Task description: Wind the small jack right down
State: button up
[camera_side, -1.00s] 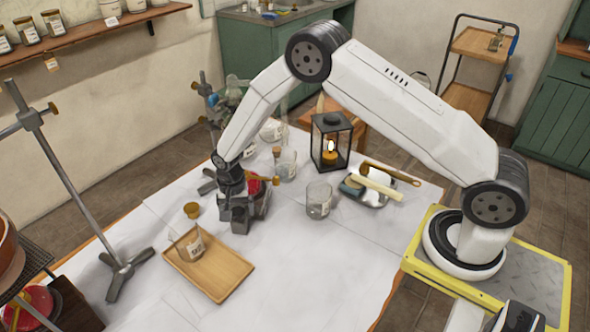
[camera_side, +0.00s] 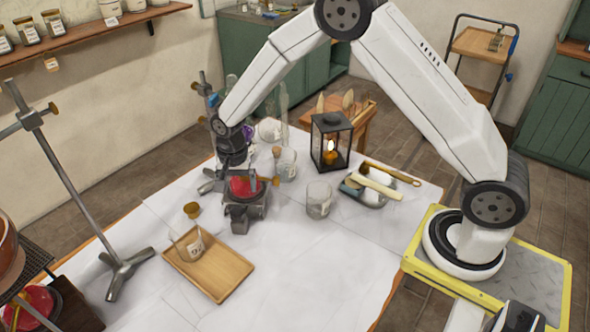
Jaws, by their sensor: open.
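The small jack (camera_side: 245,211) stands on the white-covered table, left of centre. It looks like a dark grey body with a red top (camera_side: 241,187) and a brass-coloured knob or handle end (camera_side: 268,181) at its right. My gripper (camera_side: 233,170) is open, just above and behind the jack's red top in the picture. Its fingertips are small and partly lost against the dark parts there. I cannot tell whether they touch the jack, nor exactly how high the jack stands.
A wooden tray (camera_side: 233,275) with a beaker (camera_side: 189,244) lies in front. A glass jar (camera_side: 319,200), a lantern (camera_side: 330,142) and a dish of tools (camera_side: 370,189) stand to the right. A metal stand (camera_side: 65,180) rises at left. The front right of the table is clear.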

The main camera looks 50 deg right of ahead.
jog(key=s+d+r+n+t, duration=0.1)
jog(key=s+d+r+n, duration=0.2)
jog(key=s, duration=0.4)
jog(key=s+d+r+n+t, duration=0.1)
jog(key=s+r+n, duration=0.25)
jog(key=s, duration=0.35)
jog(key=s+d+r+n, duration=0.2)
jog(key=s+r+n, duration=0.15)
jog(key=s, duration=0.25)
jog(key=w+d+f, duration=0.1)
jog(key=d+f, duration=0.1)
jog(key=d, duration=0.4)
jog(key=w+d+f, duration=0.2)
jog(key=d, duration=0.3)
jog(key=shift+d+n+g+h, duration=0.3)
jog(key=shift+d, duration=0.1)
jog(key=shift+a, duration=0.1)
dwell(0.3)
jog(key=s+a+r+t, duration=0.1)
jog(key=s+a+r, duration=0.2)
jog(key=a, duration=0.9)
jog(key=shift+s, duration=0.15)
